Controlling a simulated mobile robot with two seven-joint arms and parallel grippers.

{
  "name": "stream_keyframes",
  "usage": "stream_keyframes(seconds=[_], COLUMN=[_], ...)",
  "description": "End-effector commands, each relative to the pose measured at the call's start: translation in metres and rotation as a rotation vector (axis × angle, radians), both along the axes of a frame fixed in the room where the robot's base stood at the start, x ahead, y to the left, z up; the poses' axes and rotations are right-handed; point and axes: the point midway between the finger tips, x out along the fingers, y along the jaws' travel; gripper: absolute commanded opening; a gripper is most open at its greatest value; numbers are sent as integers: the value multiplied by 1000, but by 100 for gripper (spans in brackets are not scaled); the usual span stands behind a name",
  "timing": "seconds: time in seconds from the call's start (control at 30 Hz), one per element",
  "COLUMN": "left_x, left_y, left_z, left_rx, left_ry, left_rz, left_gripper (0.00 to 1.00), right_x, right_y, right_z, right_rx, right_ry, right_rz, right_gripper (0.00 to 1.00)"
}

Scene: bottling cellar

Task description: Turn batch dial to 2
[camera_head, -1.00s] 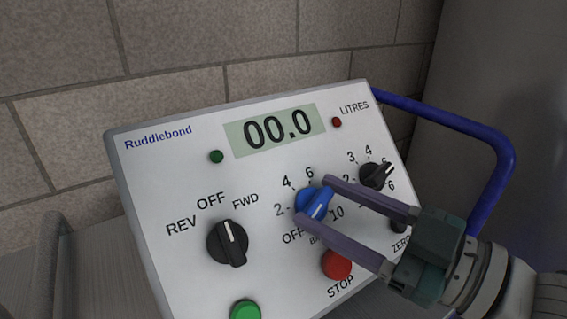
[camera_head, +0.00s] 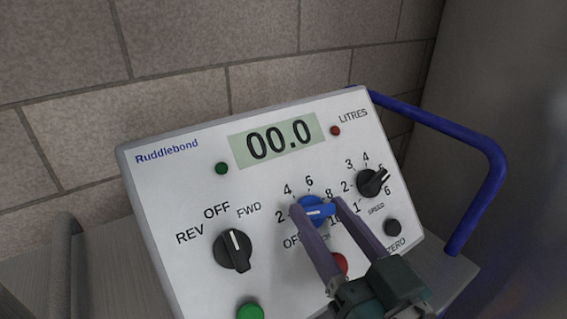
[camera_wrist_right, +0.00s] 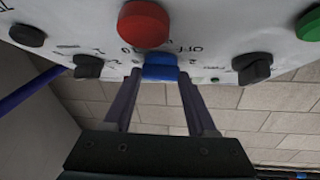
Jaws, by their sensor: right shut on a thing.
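The batch dial (camera_head: 318,213) is a blue knob in the middle of the white control panel (camera_head: 185,187), with 2, 4, 6, 8, 10 and OFF printed around it. Its white line lies nearly level, roughly in line with the 2 on its left; I cannot tell for sure which end points. My right gripper (camera_head: 316,205) is shut on the blue dial, one finger on each side. The fingers hide part of the OFF and lower lettering. The right wrist view shows the dial (camera_wrist_right: 160,68) between the two fingertips. My left gripper is not in view.
A black FWD/REV knob (camera_head: 233,249) stands left of the dial, a black speed knob (camera_head: 371,183) right. A red stop button (camera_wrist_right: 143,24) sits close below the dial. A green button (camera_head: 250,312) and a black zero button (camera_head: 392,227) are nearby. A blue rail (camera_head: 440,131) runs at right.

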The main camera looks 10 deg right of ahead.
Motion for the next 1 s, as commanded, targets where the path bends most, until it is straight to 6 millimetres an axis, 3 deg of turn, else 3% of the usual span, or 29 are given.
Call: stream_keyframes(seconds=[0.57, 0.6, 0.83, 1.0], left_x=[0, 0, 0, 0], left_y=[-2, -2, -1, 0], left_z=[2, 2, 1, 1], left_rx=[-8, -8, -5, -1], left_ry=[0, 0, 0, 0], left_rz=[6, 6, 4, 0], left_gripper=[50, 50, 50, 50], right_x=[0, 0, 0, 0], right_y=[0, 0, 0, 0], right_z=[0, 0, 0, 0], right_rx=[22, 22, 22, 21], right_ry=[7, 7, 7, 7], right_rz=[-20, -20, -20, -20], right_gripper=[2, 62, 88, 88])
